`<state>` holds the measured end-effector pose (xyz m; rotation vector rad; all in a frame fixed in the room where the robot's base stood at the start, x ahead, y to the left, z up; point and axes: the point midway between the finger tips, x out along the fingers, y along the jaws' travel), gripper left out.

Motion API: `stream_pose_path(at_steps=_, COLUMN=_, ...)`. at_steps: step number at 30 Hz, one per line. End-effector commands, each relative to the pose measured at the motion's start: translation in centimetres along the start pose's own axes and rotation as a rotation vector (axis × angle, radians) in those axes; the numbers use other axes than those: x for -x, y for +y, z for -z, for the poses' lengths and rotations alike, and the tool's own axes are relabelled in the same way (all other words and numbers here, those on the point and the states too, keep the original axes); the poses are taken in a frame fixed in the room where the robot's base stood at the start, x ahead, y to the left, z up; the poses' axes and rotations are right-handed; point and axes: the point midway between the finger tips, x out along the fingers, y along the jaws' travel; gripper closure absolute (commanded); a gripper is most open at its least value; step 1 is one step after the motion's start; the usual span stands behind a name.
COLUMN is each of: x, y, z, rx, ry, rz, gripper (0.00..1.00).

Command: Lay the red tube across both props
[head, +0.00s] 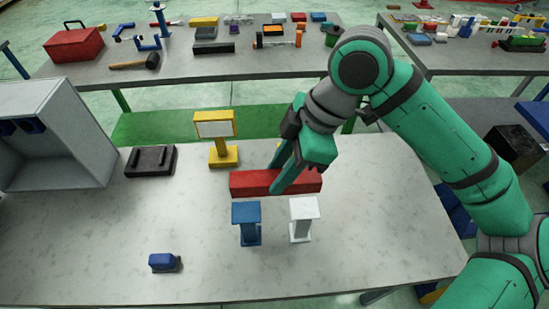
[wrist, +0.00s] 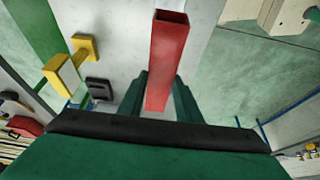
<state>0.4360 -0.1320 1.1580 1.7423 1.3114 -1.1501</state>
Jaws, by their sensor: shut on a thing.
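The red tube (head: 250,183) is a long square-section bar, level and running left to right in the head view. My gripper (head: 283,180) is shut on it right of its middle. In the wrist view the tube (wrist: 168,60) stands between my two green fingers, its hollow end showing. The blue prop (head: 246,222) and the white prop (head: 303,218) stand upright side by side on the table, nearer the head camera than the tube. The tube appears apart from both props; its exact height over the table is hard to tell. The props are not seen in the wrist view.
A yellow stand (head: 222,155) with a pale panel is behind the tube's left end. A black block (head: 151,161) and a grey open box (head: 60,140) are at left. A small blue item (head: 163,262) lies front left. The table's front middle is clear.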

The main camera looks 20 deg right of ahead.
Motion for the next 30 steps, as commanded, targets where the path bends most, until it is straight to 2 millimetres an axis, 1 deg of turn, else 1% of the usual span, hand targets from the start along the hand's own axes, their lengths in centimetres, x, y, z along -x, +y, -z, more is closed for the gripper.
stream_pose_path(at_steps=12, x=0.1, y=0.0, z=0.0, rx=0.001, ry=0.003, rz=0.0, gripper=1.0)
stream_pose_path(at_steps=30, x=-4.3, y=0.0, z=-1.9, rx=0.001, ry=0.004, rz=0.001, gripper=1.0)
